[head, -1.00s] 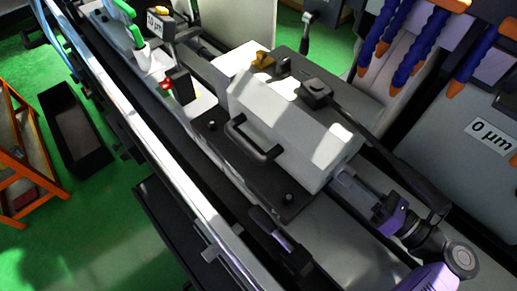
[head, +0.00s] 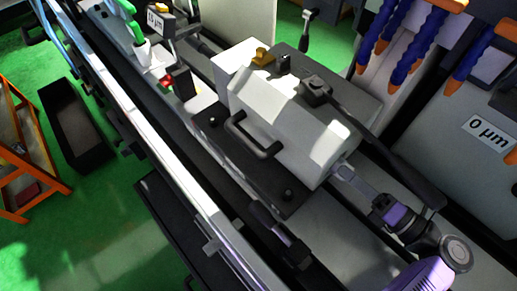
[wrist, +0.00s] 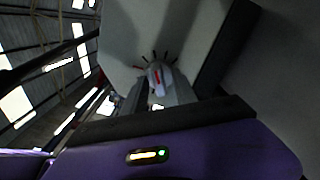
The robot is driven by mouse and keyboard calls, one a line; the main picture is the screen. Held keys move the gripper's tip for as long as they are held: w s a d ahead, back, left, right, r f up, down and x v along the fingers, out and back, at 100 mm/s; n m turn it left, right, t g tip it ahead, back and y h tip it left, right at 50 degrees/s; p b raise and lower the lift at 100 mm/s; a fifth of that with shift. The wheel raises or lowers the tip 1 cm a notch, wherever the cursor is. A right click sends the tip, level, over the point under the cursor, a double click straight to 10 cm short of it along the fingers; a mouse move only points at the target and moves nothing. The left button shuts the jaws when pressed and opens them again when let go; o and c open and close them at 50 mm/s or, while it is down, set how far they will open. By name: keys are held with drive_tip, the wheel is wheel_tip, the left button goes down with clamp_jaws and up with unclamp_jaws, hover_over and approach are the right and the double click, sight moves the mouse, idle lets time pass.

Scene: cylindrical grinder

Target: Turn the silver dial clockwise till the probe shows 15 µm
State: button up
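The silver dial (wrist: 156,76), with a red mark on its face, sits on a pale panel with dark tick marks around it. My gripper (wrist: 156,92) has one finger on each side of the dial and appears shut on it. In the head view, my gripper (head: 340,172) reaches the near right end face of the white housing (head: 290,115); the dial itself is hidden there.
Another label (head: 488,133) at right reads 0 µm. A black handle (head: 254,138) and a long dark lever (head: 385,155) are on the housing, the lever close to my arm. Blue and orange hoses (head: 395,30) hang at upper right.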

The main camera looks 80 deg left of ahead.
drive_tip(key=v, duration=0.7)
idle(0.6)
drive_tip(key=shift+a, duration=0.1)
idle(0.4)
